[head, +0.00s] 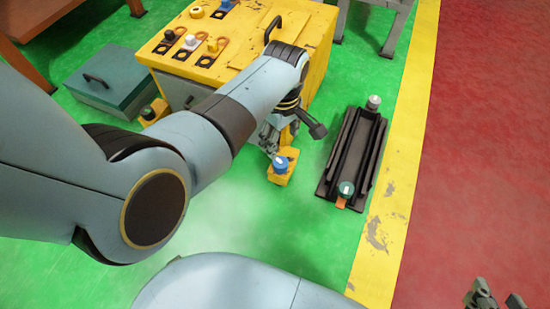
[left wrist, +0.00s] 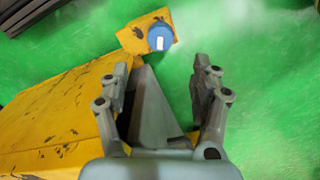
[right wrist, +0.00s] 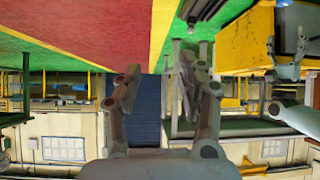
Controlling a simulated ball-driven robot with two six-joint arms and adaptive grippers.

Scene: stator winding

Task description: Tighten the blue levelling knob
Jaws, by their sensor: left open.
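The blue levelling knob (head: 281,163) has a white mark on its top and sits on a small yellow foot (head: 279,178) low beside the yellow cabinet. My left gripper (head: 271,134) is just above and behind it in the head view, partly hidden by my arm. In the left wrist view the blue knob (left wrist: 160,40) lies beyond the fingertips of the open, empty left gripper (left wrist: 160,72), apart from them. My right gripper (head: 497,300) is at the lower right corner, far from the knob. The right wrist view shows the right gripper (right wrist: 158,82) open and empty.
The yellow cabinet (head: 260,28) carries several knobs and a black handle. A black rail tray (head: 350,160) with a grey and a green knob stands at right. A teal case (head: 110,82) lies at left. Green floor is clear in front of the blue knob.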

